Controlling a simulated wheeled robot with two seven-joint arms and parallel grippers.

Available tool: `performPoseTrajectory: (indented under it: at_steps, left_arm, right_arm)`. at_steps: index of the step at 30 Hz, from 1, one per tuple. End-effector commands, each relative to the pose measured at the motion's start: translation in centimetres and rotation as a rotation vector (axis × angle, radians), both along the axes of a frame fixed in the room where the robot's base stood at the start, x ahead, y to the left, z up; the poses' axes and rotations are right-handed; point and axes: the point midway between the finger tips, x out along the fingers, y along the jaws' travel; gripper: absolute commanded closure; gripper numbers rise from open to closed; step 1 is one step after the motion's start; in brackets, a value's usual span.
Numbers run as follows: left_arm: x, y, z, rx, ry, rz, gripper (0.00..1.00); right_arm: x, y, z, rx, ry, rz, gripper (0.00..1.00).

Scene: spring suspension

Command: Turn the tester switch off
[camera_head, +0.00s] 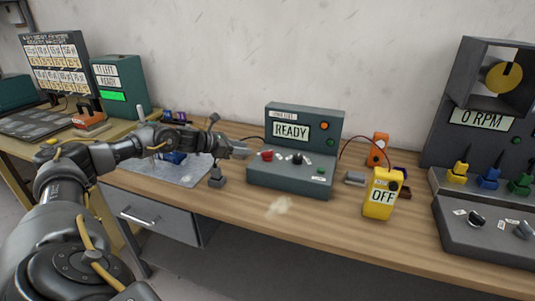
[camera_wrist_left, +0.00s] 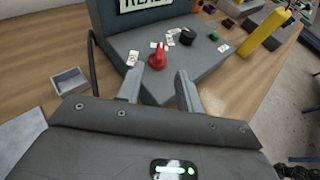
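The tester is a dark green box (camera_head: 291,124) with a sloped panel and a display reading READY; it also shows in the left wrist view (camera_wrist_left: 210,62). A red switch knob (camera_head: 267,155) sits at the left of its panel; in the left wrist view the red knob (camera_wrist_left: 157,57) stands just beyond my fingertips. My left gripper (camera_head: 243,151) is at the tester's left side, close to the red knob. In the left wrist view its two fingers (camera_wrist_left: 158,84) are apart with nothing between them. My right gripper is not in view.
A black knob (camera_head: 297,158) and a green button (camera_head: 320,171) share the panel. A yellow meter reading OFF (camera_head: 381,193) stands right of the tester. A large 0 RPM machine (camera_head: 483,119) is at the far right.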

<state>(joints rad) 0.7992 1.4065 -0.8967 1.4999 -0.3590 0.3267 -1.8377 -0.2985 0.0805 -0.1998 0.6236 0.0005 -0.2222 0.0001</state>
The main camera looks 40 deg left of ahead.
Motion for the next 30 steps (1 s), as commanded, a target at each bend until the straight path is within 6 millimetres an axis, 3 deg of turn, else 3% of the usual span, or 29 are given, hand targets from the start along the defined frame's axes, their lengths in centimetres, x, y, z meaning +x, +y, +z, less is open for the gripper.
performPoseTrajectory:
  at_steps: [15, 21, 30]
  left_arm:
    - [7.0, -3.4, -3.1, -0.002, 0.001, 0.002, 0.64]
    - [8.3, -4.0, -3.8, -0.001, 0.000, 0.003, 0.64]
    - [8.4, -4.0, -4.0, -0.001, 0.001, 0.003, 0.64]
  right_arm:
    - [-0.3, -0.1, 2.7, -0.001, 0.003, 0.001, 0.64]
    - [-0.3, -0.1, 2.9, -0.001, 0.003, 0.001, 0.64]
    - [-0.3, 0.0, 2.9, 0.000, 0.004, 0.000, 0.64]
